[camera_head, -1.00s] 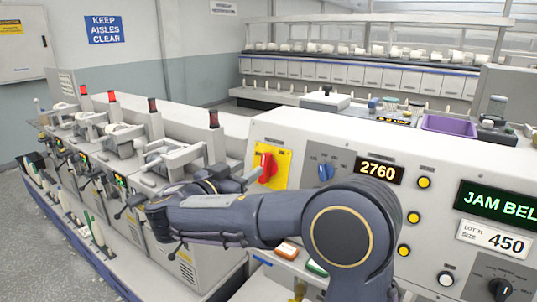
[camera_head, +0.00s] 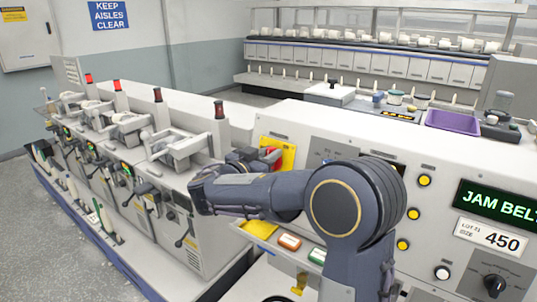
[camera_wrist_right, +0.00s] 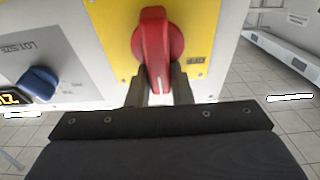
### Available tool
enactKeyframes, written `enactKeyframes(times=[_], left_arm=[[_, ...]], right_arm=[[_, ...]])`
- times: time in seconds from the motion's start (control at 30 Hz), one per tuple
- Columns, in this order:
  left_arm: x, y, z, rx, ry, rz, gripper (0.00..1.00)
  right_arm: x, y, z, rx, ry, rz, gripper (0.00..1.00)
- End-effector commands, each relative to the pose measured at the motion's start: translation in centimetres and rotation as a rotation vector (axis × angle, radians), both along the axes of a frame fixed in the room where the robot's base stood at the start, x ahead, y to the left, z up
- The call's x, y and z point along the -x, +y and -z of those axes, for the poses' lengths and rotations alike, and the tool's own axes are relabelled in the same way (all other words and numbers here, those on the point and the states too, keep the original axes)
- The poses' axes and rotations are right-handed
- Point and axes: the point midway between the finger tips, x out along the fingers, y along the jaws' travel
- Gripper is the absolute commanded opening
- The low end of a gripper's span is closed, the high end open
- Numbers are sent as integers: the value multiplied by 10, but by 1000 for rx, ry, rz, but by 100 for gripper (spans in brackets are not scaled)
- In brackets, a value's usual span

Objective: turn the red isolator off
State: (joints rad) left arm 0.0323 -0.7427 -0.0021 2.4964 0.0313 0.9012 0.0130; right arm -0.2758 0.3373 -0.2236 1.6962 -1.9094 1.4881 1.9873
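The red isolator (camera_wrist_right: 153,45) is a red rotary handle on a yellow plate (camera_wrist_right: 200,30). In the right wrist view its handle runs up and down the picture, with its lower end between my right gripper's fingers (camera_wrist_right: 160,92). The two fingers are close together, one against each side of the handle, and look shut on it. In the head view my right gripper (camera_head: 252,160) reaches the panel at the red isolator (camera_head: 273,155), and the gripper and wrist hide most of the handle. My left gripper is not in view.
A blue knob (camera_wrist_right: 37,80) sits on the grey panel beside the yellow plate. Yellow buttons (camera_head: 424,181) and a black dial (camera_head: 494,284) are further right. Below the panel are a yellow tray (camera_head: 259,228) and coloured blocks (camera_head: 290,242). Winding machines (camera_head: 130,140) stand at left.

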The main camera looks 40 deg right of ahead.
Motion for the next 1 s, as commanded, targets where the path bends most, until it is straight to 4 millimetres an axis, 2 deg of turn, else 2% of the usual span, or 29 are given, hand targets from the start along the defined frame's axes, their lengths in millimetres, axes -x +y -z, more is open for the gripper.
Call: enactKeyframes(times=[0.03,0.13,0.43,0.67,0.8,1.0], left_arm=[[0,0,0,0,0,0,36],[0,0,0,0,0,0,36],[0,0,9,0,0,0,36],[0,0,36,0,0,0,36],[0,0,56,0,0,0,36],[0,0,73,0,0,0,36]], right_arm=[[0,0,0,0,0,0,12],[0,0,0,0,0,0,0],[0,0,2,6,23,-6,0],[-2,1,6,36,125,-34,0],[-5,2,7,67,231,-61,0],[-9,4,6,118,406,-108,0]])
